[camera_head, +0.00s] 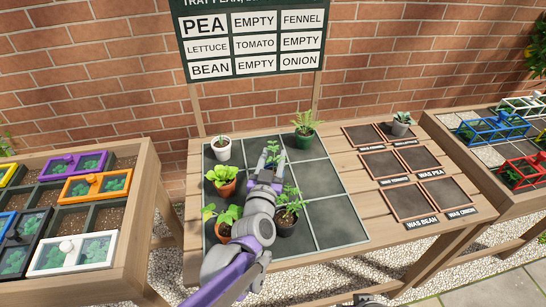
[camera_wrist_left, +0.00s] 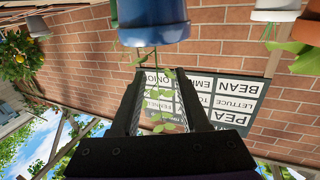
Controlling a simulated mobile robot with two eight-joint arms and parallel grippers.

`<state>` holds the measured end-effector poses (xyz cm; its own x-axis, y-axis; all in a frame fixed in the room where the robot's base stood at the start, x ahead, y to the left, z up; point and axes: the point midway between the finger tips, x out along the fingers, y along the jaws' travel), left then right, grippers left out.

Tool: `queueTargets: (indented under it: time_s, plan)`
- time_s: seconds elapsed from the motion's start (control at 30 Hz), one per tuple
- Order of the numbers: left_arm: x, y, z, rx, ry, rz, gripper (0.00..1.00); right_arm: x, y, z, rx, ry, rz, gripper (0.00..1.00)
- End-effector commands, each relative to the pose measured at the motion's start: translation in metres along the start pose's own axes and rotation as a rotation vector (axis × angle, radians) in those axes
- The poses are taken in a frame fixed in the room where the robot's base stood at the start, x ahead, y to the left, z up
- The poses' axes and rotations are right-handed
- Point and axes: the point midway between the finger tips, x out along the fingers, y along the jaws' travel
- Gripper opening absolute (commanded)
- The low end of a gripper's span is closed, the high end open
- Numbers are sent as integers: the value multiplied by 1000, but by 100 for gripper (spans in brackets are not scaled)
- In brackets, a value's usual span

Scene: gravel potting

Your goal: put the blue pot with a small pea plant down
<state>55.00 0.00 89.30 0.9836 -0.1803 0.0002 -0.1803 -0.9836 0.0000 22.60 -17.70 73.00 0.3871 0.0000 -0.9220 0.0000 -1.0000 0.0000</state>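The blue pot (camera_wrist_left: 152,20) is large at the top of the left wrist view, which is upside down; its base is cut off. Pea stems and leaves (camera_wrist_left: 165,105) hang from it in that picture, between my left fingers. In the head view the pea leaves (camera_head: 271,150) show just beyond my left gripper (camera_head: 265,176), whose hand hides the pot, over the tray's middle column. The left fingers (camera_wrist_left: 161,80) are apart, with the stems and background between them; their tips lie by the pot's rim. Part of my right gripper (camera_head: 370,299) shows at the bottom edge.
The dark tray (camera_head: 335,213) also holds a white pot (camera_head: 221,152), two terracotta pots (camera_head: 226,190), a green pot (camera_head: 304,142) and a black pot (camera_head: 285,227). A grey pot (camera_head: 400,128) stands on the right-hand mats. The plan board (camera_head: 250,42) is behind. Right front cells are bare.

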Motion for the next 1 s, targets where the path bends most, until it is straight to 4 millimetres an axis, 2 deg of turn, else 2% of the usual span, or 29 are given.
queueTargets:
  time_s: [0.27, 0.37, 0.73, 0.83, 1.0]
  plan:
    - [-2, 0, -5, 0, 0, 0, 45, -3, 0, -1, 0, 1, 0, 38]
    - [-15, 0, -4, -1, 0, 1, 45, -5, 0, -2, 0, 2, 0, 38]
    - [-93, 0, -4, -2, 0, 1, 45, -17, 0, -6, 0, 6, 0, 38]
    - [-107, 0, -4, -1, 0, 1, 45, -19, 0, -6, 0, 7, 0, 38]
    - [-119, 0, -4, 0, 0, 0, 45, -21, 0, -7, 0, 8, 0, 38]
